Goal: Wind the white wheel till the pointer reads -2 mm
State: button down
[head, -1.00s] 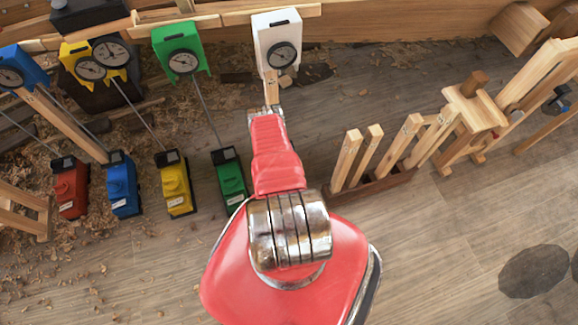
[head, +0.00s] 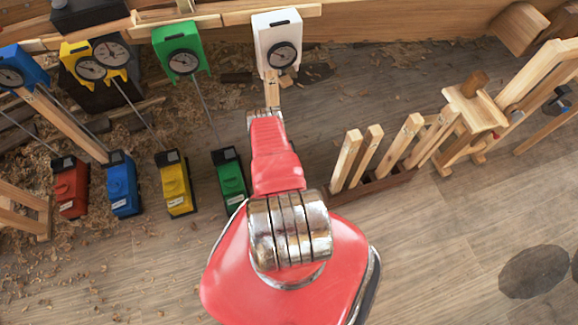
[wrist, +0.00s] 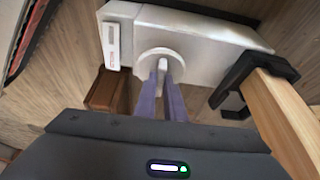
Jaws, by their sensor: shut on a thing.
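The white wheel (wrist: 151,60) shows in the wrist view on the end of a white housing (wrist: 205,30). My gripper (wrist: 162,72) is shut on the wheel's grip at its middle, with both fingers reaching up to it. In the head view my red arm hides the gripper and the wheel. The white gauge box (head: 277,28) with its round dial (head: 282,55) stands beyond my arm at the top. The dial's pointer is too small to read.
Green (head: 231,178), yellow (head: 175,187), blue (head: 123,187) and red (head: 70,189) units stand in a row to the left. A rack of upright wooden pieces (head: 372,185) is close on the right. In the wrist view a black clamp (wrist: 240,84) grips a wooden bar (wrist: 285,125).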

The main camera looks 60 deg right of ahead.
jog(key=c, duration=1.8)
grip_release()
jog(key=shift+d, duration=0.1)
jog(key=shift+c, duration=0.2)
jog(key=shift+r, duration=0.15)
jog(key=v, duration=1.3)
jog(key=shift+w+r, duration=0.2)
